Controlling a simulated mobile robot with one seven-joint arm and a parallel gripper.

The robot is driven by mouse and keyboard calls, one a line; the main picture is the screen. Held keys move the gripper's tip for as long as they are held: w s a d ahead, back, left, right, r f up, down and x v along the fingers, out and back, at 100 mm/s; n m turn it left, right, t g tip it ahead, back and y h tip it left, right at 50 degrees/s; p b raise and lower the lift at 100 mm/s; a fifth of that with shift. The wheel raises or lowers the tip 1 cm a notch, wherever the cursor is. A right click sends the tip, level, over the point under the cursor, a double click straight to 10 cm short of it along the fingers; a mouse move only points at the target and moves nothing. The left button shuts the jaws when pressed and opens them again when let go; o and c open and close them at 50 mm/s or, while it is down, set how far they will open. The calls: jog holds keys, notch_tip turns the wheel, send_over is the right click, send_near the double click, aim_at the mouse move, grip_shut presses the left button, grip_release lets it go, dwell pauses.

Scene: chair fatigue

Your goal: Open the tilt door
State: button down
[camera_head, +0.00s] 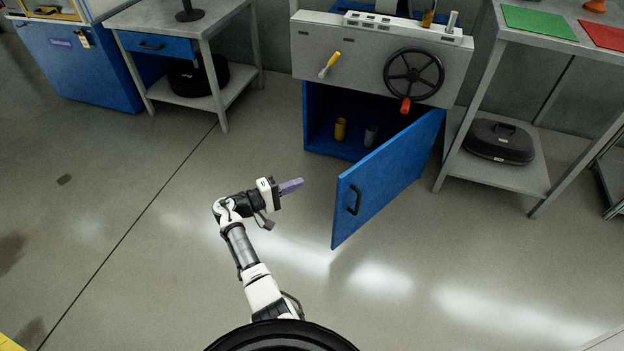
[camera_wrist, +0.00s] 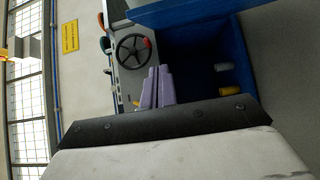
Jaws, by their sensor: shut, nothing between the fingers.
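The blue door (camera_head: 388,180) of the blue cabinet (camera_head: 318,112) stands wide open, swung out to the right, with a dark handle (camera_head: 354,199) near its free edge. In the wrist view a blue panel (camera_wrist: 185,10) that looks like this door lies along the top. My gripper (camera_head: 291,186) is left of the door, apart from it and in front of the cabinet opening. Its purple fingers (camera_wrist: 157,88) are shut and empty.
A yellow cylinder (camera_head: 340,129) and a grey one (camera_head: 371,135) stand inside the cabinet. Above it are a black handwheel (camera_head: 414,77) with a red knob and a yellow-handled lever (camera_head: 330,65). Tables stand on both sides. The floor (camera_head: 150,230) left of my arm is clear.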

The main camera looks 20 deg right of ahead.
jog(key=s+d+p, duration=0.1)
jog(key=d, duration=0.9)
jog(key=shift+s+d, duration=0.15)
jog(key=shift+s, duration=0.25)
